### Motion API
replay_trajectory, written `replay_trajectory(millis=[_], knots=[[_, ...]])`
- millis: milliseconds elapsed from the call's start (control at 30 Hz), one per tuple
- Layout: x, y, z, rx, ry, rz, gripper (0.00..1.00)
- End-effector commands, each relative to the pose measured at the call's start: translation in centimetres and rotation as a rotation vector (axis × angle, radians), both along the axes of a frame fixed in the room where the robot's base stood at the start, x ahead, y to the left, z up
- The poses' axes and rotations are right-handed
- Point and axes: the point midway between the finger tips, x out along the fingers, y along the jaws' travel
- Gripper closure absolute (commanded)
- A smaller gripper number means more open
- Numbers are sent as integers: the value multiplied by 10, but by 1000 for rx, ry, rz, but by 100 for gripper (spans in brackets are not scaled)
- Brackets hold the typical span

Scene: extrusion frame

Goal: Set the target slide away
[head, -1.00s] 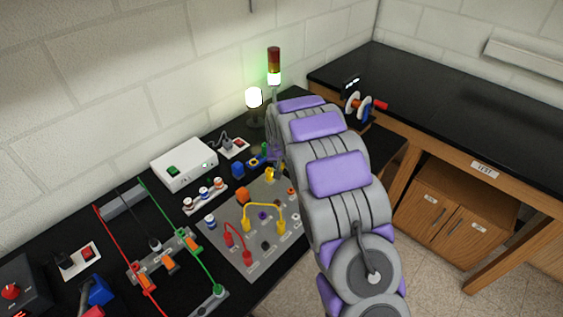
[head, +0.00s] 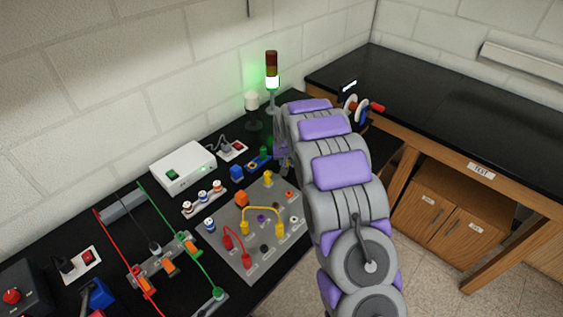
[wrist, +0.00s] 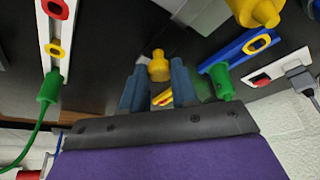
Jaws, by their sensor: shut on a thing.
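My gripper (wrist: 158,84) is in the wrist view with its two blue-grey fingers close together. Between the fingers is a yellow knob-like piece (wrist: 160,67), with a small red and yellow part (wrist: 163,98) below it. In the head view my gripper is mostly hidden by my arm, near the back right of the bench. A blue bar (wrist: 240,50) with a yellow-ringed hole and a green plug (wrist: 222,82) lies right of the fingers. It also shows in the head view (head: 258,165). I cannot tell which piece is the target slide.
A grey panel (head: 262,254) with yellow and red leads is left of my arm. A white box (head: 184,166), signal tower (head: 272,80) and lamp (head: 252,102) stand behind. A white bar (wrist: 55,35) with a green cable is left of the fingers. The right-hand bench (head: 450,105) is largely clear.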

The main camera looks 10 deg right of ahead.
Motion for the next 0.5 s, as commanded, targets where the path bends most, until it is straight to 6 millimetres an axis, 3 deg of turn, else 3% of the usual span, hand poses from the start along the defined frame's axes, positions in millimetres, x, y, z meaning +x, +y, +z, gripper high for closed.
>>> replay_trajectory(millis=[233,267,500], knots=[[1,0,1,0,-3,0,100],[0,0,1,0,-3,0,71],[0,0,0,1,-2,0,48]])
